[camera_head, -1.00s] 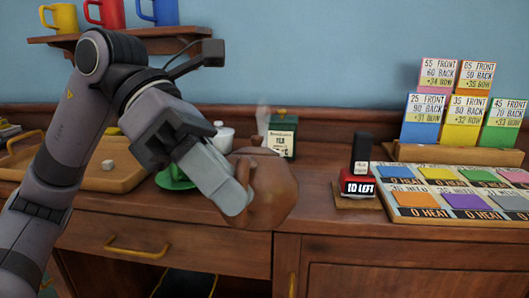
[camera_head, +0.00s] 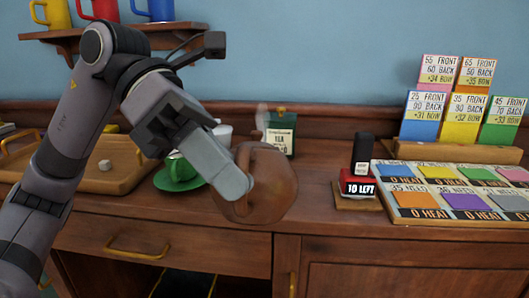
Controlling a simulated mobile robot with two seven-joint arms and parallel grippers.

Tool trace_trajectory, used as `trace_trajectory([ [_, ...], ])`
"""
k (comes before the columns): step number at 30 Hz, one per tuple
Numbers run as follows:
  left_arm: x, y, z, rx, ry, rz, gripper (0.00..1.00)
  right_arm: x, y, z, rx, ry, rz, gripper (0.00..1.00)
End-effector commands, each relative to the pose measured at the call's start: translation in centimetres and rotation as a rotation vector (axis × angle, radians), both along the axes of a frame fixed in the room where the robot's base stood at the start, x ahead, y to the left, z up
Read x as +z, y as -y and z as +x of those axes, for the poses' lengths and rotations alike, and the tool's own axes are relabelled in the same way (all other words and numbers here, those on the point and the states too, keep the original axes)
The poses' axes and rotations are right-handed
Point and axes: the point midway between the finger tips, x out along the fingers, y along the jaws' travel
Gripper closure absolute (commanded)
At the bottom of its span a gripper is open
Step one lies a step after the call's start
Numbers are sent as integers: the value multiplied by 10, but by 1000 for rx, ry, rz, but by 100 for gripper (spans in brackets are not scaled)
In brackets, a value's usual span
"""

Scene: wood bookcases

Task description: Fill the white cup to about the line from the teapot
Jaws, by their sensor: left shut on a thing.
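My left gripper (camera_head: 236,186) is shut on the brown round teapot (camera_head: 272,184) at its near left side, at the front edge of the wooden counter. The gripper hides part of the teapot, and I cannot tell whether its base touches the counter. A white vessel (camera_head: 224,131) stands behind my gripper, mostly hidden; I cannot tell whether it is the white cup, and no line shows on it. A green cup (camera_head: 181,167) stands on a green saucer (camera_head: 166,182) left of the gripper. My right gripper is out of view.
A wooden tray (camera_head: 72,184) with a small pale cube (camera_head: 105,165) lies at left. A green tea tin (camera_head: 281,133) stands behind the teapot. A red-and-black stamp-like block (camera_head: 357,184) and a board of coloured cards (camera_head: 450,221) occupy the right.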

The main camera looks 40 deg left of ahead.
Motion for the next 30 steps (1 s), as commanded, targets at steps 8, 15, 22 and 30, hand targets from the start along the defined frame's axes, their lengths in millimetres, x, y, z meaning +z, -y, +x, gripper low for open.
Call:
trace_trajectory([
  [8, 7, 1, 1, 2, -15, -16, 100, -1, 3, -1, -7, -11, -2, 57],
  [15, 11, 1, 2, 2, -32, -26, 100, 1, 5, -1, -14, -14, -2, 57],
  [22, 12, 1, 2, 3, -39, -31, 100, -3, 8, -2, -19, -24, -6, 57],
  [30, 14, 1, 3, 3, -47, -36, 100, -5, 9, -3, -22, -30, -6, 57],
])
